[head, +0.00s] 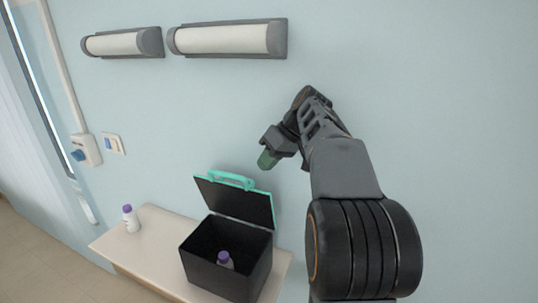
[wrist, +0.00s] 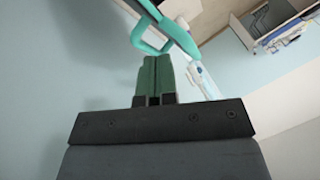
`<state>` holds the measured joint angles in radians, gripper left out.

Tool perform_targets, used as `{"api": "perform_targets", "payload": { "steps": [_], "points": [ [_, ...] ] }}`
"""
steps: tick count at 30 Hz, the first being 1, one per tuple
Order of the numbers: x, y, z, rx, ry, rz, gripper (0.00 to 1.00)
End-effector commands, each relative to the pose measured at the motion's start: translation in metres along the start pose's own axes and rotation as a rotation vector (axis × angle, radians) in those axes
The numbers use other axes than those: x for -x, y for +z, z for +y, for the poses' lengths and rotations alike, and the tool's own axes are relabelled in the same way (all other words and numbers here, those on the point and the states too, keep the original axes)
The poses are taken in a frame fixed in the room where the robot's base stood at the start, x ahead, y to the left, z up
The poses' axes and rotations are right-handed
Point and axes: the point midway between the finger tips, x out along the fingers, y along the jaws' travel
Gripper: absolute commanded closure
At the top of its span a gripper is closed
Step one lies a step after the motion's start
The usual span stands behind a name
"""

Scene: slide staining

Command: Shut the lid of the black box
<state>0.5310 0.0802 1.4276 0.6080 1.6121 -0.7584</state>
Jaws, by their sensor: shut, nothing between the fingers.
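The black box (head: 208,266) stands on a small table. Its lid (head: 236,202) is open and tilted up at the back, with a teal handle (head: 231,179) on its upper edge. A white bottle with a purple cap (head: 225,259) is inside the box. My gripper (head: 266,160) has green fingers and hangs above and to the right of the lid, apart from it in the head view. In the wrist view my gripper (wrist: 157,60) is shut and empty. The teal handle and lid edge (wrist: 165,28) show just beyond the fingertips there; I cannot tell the exact gap.
The table (head: 158,245) has bare room left of the box. Another white bottle with a purple cap (head: 130,218) stands at its left end. The blue wall (head: 450,120) is behind, with two wall lamps (head: 225,40) high up.

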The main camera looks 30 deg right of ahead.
Motion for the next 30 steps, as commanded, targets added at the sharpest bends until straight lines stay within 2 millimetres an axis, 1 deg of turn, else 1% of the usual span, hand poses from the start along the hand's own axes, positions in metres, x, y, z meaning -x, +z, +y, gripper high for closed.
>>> {"api": "perform_targets", "payload": {
  "steps": [1, 6, 12, 17, 30],
  "points": [
    [-0.008, 0.001, -0.001, 0.000, -0.001, -0.002, 1.00],
    [-0.032, 0.000, -0.001, 0.000, -0.001, -0.003, 1.00],
    [-0.049, 0.000, -0.001, 0.001, -0.001, -0.002, 1.00],
    [-0.055, 0.000, -0.001, 0.001, -0.001, -0.002, 1.00],
    [-0.057, 0.001, -0.001, 0.005, 0.008, 0.003, 1.00]
  ]
}}
